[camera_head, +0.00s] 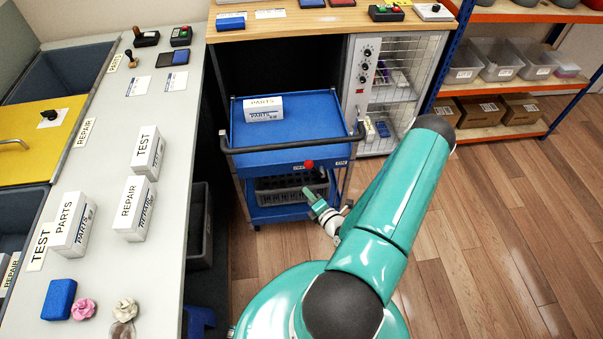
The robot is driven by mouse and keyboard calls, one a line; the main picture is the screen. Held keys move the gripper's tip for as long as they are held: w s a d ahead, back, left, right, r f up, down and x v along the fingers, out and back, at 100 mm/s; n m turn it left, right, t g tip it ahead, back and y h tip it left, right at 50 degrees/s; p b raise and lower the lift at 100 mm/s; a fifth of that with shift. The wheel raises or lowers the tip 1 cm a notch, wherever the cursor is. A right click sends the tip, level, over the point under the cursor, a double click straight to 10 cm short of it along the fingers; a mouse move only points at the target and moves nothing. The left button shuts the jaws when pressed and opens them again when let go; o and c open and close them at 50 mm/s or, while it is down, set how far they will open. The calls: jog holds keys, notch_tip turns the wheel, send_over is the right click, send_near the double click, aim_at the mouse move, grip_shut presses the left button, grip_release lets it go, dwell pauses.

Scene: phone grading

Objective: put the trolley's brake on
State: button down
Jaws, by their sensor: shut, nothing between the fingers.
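The blue trolley (305,127) stands in the middle, with a dark push handle along its near side. A red round knob (308,164) shows on its near edge, between small labels too small to read for sure. My gripper (308,193) is shut and empty, just below the red knob in the picture, in front of the lower shelf. I cannot tell whether it touches the trolley. A white PARTS box (263,108) sits on the trolley's top. A grey crate (268,197) is on the lower shelf, partly hidden. The wheels are hardly visible.
A long grey bench (160,240) with labelled boxes, such as a REPAIR box (135,208), runs along the left. A wooden bench (330,20) and a glass-fronted cabinet (385,90) stand behind the trolley. Shelving (500,132) is at the right. The wooden floor at right is clear.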

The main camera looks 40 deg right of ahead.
jog(key=shift+d, duration=0.1)
jog(key=w+d, duration=0.5)
jog(key=w, duration=0.3)
dwell(0.4)
jog(key=shift+s+d, duration=0.1)
jog(key=shift+s, duration=0.05)
